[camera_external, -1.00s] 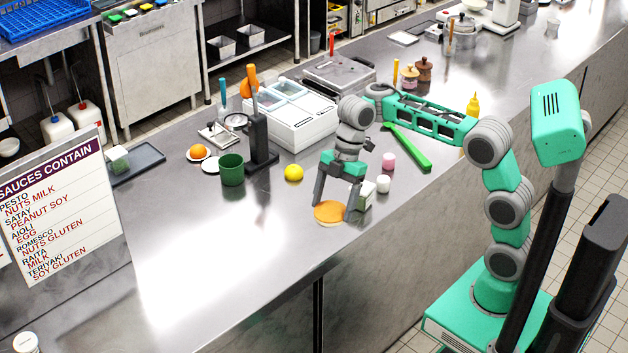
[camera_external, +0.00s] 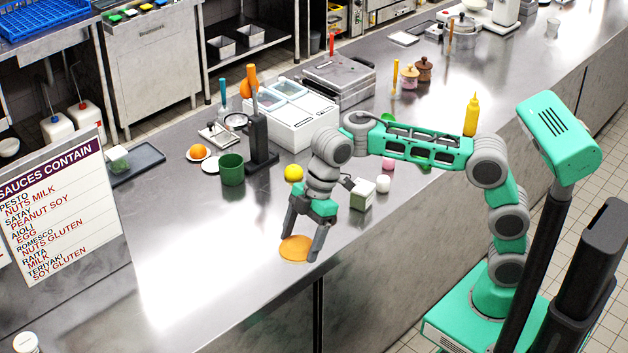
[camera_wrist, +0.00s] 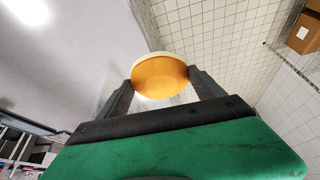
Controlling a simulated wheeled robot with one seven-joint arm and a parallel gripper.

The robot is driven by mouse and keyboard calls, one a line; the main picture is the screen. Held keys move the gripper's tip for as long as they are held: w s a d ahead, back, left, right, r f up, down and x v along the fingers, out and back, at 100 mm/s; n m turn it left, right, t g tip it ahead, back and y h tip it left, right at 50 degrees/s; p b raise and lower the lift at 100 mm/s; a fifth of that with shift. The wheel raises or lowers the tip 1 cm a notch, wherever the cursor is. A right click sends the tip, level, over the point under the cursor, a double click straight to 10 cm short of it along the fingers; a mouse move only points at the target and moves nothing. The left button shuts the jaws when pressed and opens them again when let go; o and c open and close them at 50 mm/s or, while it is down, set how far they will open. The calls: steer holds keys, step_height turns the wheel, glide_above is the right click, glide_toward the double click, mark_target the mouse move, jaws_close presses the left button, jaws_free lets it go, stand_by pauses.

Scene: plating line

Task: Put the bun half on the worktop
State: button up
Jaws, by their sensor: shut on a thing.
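The bun half (camera_external: 296,248) is a flat, round, golden-orange piece with a paler edge. My gripper (camera_external: 302,250) is shut on it, one finger on each side, near the front edge of the steel worktop (camera_external: 200,290). In the wrist view the bun half (camera_wrist: 160,76) sits between the two finger ends of my gripper (camera_wrist: 160,82). I cannot tell whether its underside touches the worktop or is a little above it.
A yellow ball (camera_external: 293,173) and a green cup (camera_external: 232,169) stand behind.

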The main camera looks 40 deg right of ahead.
steer(key=shift+w+d+r+m+t, duration=0.1)
steer(key=shift+w+d+m+t, duration=0.1)
steer(key=shift+w+m, duration=0.3)
steer(key=shift+w+d+m+t, duration=0.1)
steer(key=shift+w+m+t, duration=0.1)
steer(key=shift+w+m, duration=0.3)
steer(key=shift+w+m+t, duration=0.1)
steer(key=shift+m+t, duration=0.2)
steer(key=shift+m, duration=0.5)
steer(key=w+a+f+p, duration=0.2)
steer(key=w+a+f, duration=0.2)
steer(key=w+a, duration=0.15)
glide_above(237, 282)
steer(key=d, duration=0.1)
steer(key=f, duration=0.6)
steer(key=shift+s+d+p, duration=0.15)
steer(key=shift+s+p, duration=0.05)
steer(key=shift+p, duration=0.2)
step_height(237, 282, down, 3)
steer(key=shift+r, duration=0.15)
steer(key=shift+f, duration=0.35)
steer(key=o, duration=1.3)
